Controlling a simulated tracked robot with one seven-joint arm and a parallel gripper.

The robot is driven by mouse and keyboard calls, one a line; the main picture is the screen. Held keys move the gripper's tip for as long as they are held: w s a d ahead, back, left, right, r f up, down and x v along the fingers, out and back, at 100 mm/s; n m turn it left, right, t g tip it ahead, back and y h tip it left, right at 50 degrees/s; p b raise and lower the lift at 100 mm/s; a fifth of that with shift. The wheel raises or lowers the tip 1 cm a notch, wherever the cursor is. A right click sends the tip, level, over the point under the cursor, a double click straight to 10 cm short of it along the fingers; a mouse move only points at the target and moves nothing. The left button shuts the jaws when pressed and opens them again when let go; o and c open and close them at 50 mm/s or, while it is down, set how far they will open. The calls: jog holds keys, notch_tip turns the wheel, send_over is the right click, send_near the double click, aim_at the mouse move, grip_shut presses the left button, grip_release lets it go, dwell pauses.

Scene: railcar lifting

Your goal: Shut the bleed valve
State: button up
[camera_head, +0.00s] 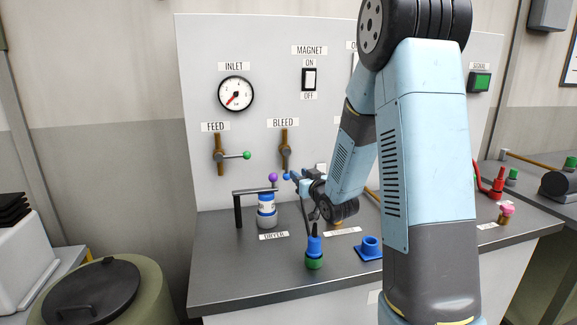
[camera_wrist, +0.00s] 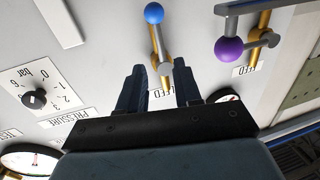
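The bleed valve (camera_head: 285,151) is on the upright panel, on a vertical brass pipe below the BLEED label. Its grey lever points down, in line with the pipe, and ends in a blue ball (camera_head: 287,176). In the wrist view, turned over, the bleed valve's lever (camera_wrist: 159,40) runs up to the blue ball (camera_wrist: 153,13). My gripper (camera_head: 293,176) is close by the ball in the head view. In the wrist view my gripper (camera_wrist: 159,66) has its fingers apart, with the valve's pivot seen between them. Nothing is held; the exact gap to the lever is unclear.
A purple ball (camera_head: 273,177) on a grey bracket (camera_head: 238,208) stands just left of my gripper, above the dryer (camera_head: 266,207). The feed valve (camera_head: 219,155), with a green-ended lever, is further left. A blue-and-green part (camera_head: 314,250) and a blue socket (camera_head: 369,246) are on the bench.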

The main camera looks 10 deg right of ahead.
aim_at(287, 165)
jog(key=w, duration=0.3)
jog(key=w+a, duration=0.1)
jog(key=w, duration=0.3)
jog(key=w+a, duration=0.1)
jog(key=w, duration=0.2)
jog(key=shift+w, duration=0.35)
grip_shut()
